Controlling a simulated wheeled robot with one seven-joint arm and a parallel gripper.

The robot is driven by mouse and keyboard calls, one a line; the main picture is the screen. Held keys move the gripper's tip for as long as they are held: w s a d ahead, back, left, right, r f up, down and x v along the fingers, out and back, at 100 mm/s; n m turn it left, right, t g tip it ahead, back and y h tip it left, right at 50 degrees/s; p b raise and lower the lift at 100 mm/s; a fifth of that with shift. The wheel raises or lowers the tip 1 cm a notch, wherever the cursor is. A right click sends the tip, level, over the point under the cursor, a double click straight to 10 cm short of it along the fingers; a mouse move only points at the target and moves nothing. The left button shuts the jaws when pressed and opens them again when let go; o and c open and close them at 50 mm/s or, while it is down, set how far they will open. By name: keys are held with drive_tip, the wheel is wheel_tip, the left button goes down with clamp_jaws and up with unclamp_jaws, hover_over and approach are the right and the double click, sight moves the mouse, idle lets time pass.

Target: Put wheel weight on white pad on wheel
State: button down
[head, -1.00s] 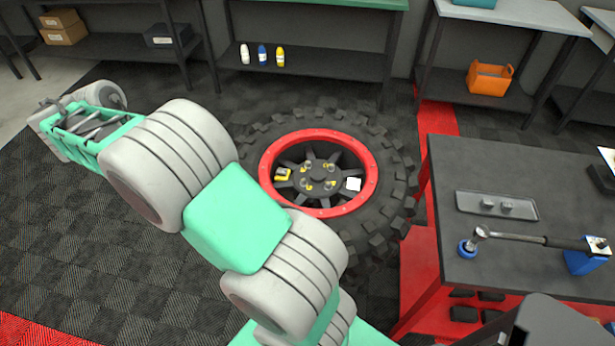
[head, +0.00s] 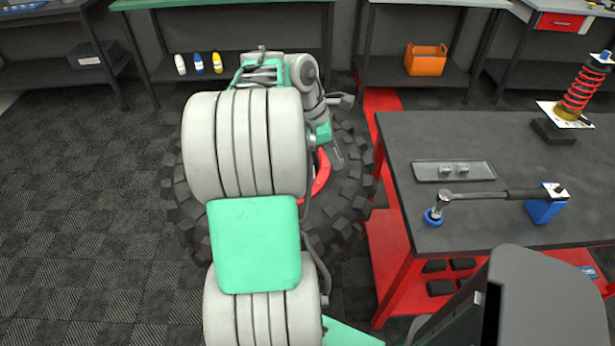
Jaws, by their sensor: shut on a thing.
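The big wheel lies flat on the floor, with a knobbly black tyre (head: 352,185) and a red rim (head: 322,178). My arm covers most of it, so the hub, the spokes and the white pad are hidden. My gripper (head: 336,156) points down over the right part of the rim. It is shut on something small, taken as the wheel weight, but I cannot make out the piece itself. A grey tray (head: 425,172) on the workbench holds two small metal pieces (head: 453,169).
The black-topped red workbench (head: 400,220) stands right of the wheel. It carries a torque wrench (head: 490,195) on blue supports and a red coil spring unit (head: 580,95). Shelves with bottles (head: 199,64) and an orange bin (head: 426,60) line the back. The floor at left is clear.

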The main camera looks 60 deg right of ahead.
drive_tip(key=shift+s+d+f, duration=0.15)
drive_tip(key=shift+s+d, duration=0.1)
drive_tip(key=shift+s, duration=0.5)
drive_tip(key=shift+w+d+f, duration=0.15)
drive_tip(key=shift+d, duration=0.05)
drive_tip(key=w+d+f, duration=0.3)
drive_tip(key=w+f, duration=0.1)
drive_tip(key=w, duration=0.3)
drive_tip(key=b, duration=0.1)
hover_over(309, 172)
drive_tip(key=f, duration=0.4)
drive_tip(key=shift+w+a+f, duration=0.2)
drive_tip(key=shift+a+f, duration=0.15)
drive_tip(key=shift+a, duration=0.05)
drive_tip(key=shift+w+d+f+b, duration=0.1)
drive_tip(key=shift+w+f+b, duration=0.15)
drive_tip(key=shift+f, duration=0.75)
drive_tip(key=shift+w+d+f+b, duration=0.1)
drive_tip(key=shift+f+b, duration=0.1)
drive_tip(key=shift+f, duration=0.75)
drive_tip(key=c, duration=1.3)
unclamp_jaws()
drive_tip(key=shift+f, duration=0.15)
